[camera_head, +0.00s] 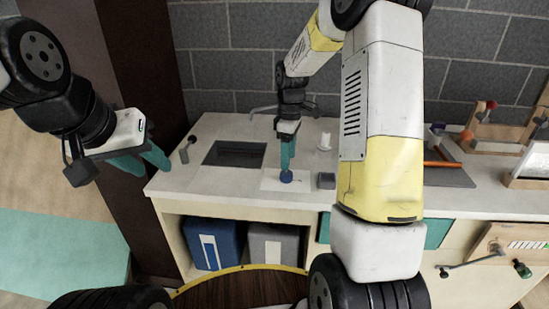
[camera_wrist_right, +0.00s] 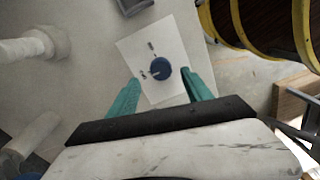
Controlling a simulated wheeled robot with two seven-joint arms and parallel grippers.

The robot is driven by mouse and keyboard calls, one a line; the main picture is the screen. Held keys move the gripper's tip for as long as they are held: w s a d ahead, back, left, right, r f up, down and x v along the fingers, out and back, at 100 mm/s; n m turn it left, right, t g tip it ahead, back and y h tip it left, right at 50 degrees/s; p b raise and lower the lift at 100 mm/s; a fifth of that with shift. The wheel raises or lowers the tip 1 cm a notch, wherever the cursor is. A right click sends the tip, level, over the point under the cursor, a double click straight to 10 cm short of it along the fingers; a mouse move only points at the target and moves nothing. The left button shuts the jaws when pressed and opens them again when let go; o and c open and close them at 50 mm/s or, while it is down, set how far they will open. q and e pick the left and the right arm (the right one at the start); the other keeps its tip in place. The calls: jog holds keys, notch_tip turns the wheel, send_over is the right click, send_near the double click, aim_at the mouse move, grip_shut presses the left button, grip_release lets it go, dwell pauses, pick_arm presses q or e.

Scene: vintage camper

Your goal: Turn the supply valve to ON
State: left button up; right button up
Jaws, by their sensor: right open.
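The supply valve is a round blue knob (camera_head: 286,176) on a white plate (camera_head: 270,183) on the counter. In the right wrist view the knob (camera_wrist_right: 161,68) sits on the tilted plate (camera_wrist_right: 135,50), with small dark marks beside it and a pale pointer line on it. My right gripper (camera_head: 287,160) points down just above the knob. In the right wrist view its teal fingers (camera_wrist_right: 160,95) are open, one on each side of the plate, with the knob ahead between them. I cannot tell whether they touch it. My left gripper (camera_head: 148,160) is off the counter's left end, empty, its fingers apart.
A sink (camera_head: 236,154) lies left of the plate, with a faucet (camera_head: 265,110) behind. A small grey block (camera_head: 326,181) and a white cylinder (camera_head: 324,142) stand to the right. Blue and grey bins (camera_head: 212,243) sit below the counter. Tools lie on a dark mat (camera_head: 447,176).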

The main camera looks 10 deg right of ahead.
aim_at(288, 173)
jog(key=shift+s+f, duration=0.15)
jog(key=shift+f, duration=2.65)
grip_shut()
